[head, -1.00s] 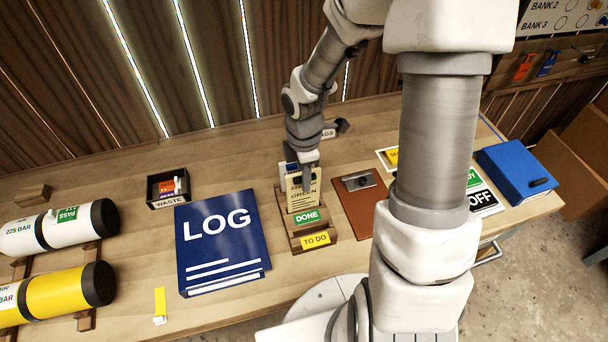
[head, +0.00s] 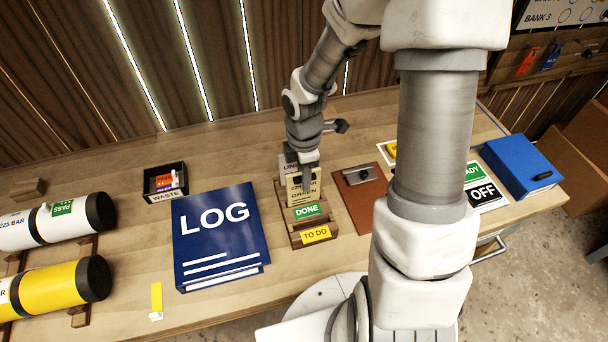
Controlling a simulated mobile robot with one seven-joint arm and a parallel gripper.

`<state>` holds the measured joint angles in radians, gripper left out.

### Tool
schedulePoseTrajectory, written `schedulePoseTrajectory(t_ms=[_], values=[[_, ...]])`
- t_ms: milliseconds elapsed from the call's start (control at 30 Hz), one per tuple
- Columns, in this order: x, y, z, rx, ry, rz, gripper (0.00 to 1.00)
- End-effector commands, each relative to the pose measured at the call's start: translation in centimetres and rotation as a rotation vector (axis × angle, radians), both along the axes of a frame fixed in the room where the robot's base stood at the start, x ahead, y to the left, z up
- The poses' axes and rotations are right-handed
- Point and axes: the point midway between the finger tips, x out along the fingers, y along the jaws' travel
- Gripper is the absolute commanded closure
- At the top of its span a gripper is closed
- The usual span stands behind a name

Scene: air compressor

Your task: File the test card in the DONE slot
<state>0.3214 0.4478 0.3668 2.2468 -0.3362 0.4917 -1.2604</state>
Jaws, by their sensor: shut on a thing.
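The test card (head: 299,190) is cream with dark print and stands upright in the wooden card holder, behind the green DONE label (head: 307,211). My gripper (head: 306,186) points down over the card and is shut on its upper part. The card's lower edge is hidden behind the DONE label, so I cannot tell how deep it sits. The holder (head: 296,237) has a front step with a yellow TO DO label (head: 315,234), and no card shows there.
A blue LOG binder (head: 218,240) lies left of the holder, and a brown clipboard (head: 362,200) lies right of it. A WASTE box (head: 165,183) is at the back left. Bare bench lies behind the LOG binder.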

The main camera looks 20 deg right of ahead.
Motion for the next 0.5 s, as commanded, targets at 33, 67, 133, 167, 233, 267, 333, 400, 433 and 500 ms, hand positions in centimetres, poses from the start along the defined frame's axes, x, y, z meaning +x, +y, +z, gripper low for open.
schedulePoseTrajectory(t_ms=[33, 67, 133, 167, 233, 267, 333, 400, 433, 500], values=[[-0.01, 0.0, -0.29, 0.0, 0.0, 0.0, 1.0], [-0.01, 0.0, -0.36, 0.0, 0.0, 0.0, 1.0], [-0.01, 0.0, -0.45, 0.0, 0.0, 0.0, 1.0], [-0.01, 0.0, -0.46, 0.0, 0.0, 0.0, 1.0], [-0.01, 0.0, -0.44, 0.0, 0.0, 0.0, 1.0], [-0.01, 0.0, -0.43, 0.0, 0.0, 0.0, 1.0], [-0.01, 0.0, -0.42, 0.0, 0.0, 0.0, 1.0], [0.0, 0.01, -0.41, 0.0, 0.0, 0.0, 0.7], [0.0, 0.01, -0.41, 0.0, 0.0, 0.0, 0.64], [0.0, 0.01, -0.41, 0.0, 0.0, 0.0, 0.52]])
